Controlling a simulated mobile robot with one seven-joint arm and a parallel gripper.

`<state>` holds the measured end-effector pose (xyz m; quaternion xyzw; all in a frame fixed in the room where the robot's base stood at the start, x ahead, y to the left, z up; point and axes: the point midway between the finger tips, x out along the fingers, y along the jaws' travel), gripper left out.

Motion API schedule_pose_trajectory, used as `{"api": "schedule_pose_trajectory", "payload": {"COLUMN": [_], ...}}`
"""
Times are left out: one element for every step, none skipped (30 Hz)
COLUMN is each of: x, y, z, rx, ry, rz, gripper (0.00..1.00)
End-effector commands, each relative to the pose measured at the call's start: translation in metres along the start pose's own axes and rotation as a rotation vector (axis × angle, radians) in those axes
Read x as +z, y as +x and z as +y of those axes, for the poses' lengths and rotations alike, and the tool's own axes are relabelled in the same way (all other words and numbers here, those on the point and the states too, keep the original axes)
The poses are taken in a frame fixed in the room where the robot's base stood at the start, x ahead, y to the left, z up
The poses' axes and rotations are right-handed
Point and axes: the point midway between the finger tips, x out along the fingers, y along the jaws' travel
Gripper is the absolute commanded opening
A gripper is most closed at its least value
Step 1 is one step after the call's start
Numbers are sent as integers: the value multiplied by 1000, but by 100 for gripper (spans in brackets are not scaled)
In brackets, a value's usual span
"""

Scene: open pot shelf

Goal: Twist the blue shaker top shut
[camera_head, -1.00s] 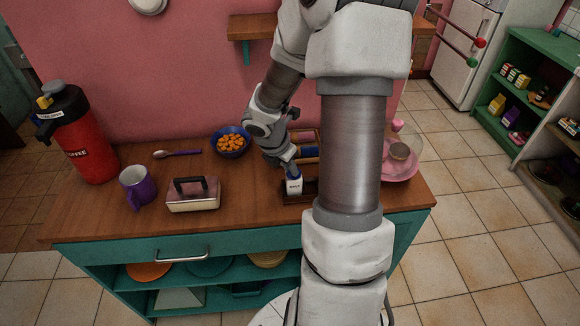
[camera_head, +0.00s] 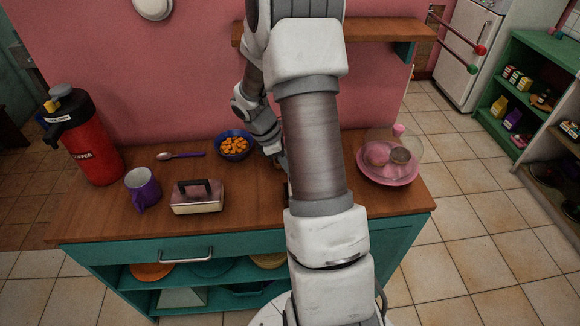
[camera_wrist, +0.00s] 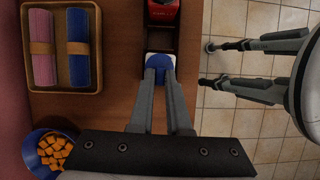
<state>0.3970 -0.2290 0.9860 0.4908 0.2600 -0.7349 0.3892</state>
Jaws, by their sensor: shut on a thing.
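The blue shaker top (camera_wrist: 160,62) sits on a white shaker body (camera_wrist: 164,55), seen from above in the wrist view. My gripper (camera_wrist: 159,74) is shut on the blue top, with a finger on either side of it. The shaker stands in a dark holder (camera_wrist: 161,40) on the wooden counter. In the head view my arm hides the shaker and the fingertips. How tightly the top is seated cannot be told.
A red container (camera_wrist: 161,10) stands in the same holder. A tray (camera_wrist: 96,88) of pink and blue rolls and a bowl (camera_wrist: 34,135) of orange cubes lie nearby. A lidded dish (camera_head: 197,205), purple mug (camera_head: 142,188) and pink plate (camera_head: 398,180) also stand on the counter.

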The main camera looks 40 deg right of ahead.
Motion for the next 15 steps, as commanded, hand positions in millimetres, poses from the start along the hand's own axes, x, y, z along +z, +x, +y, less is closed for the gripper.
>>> {"api": "schedule_pose_trajectory", "payload": {"x": [0,0,0,0,0,0,1,1,1,1,2,2,2,2,2], "y": [-1,-1,-1,-1,-1,-1,-1,0,0,0,0,0,0,0,1], "z": [2,2,3,3,4,4,5,5,6,6,7,8,8,8,9], "rx": [-17,-28,-43,-53,-65,-79,-89,-101,-115,-126,-136,-150,-159,-169,-181], "ry": [43,68,105,130,156,192,218,245,278,306,330,363,386,409,440], "rz": [0,-1,-1,0,0,0,0,0,-1,0,0,0,0,0,0], "gripper": [0,0,0,0,0,0,0,0,0,0,0,0,0,0,0]}}
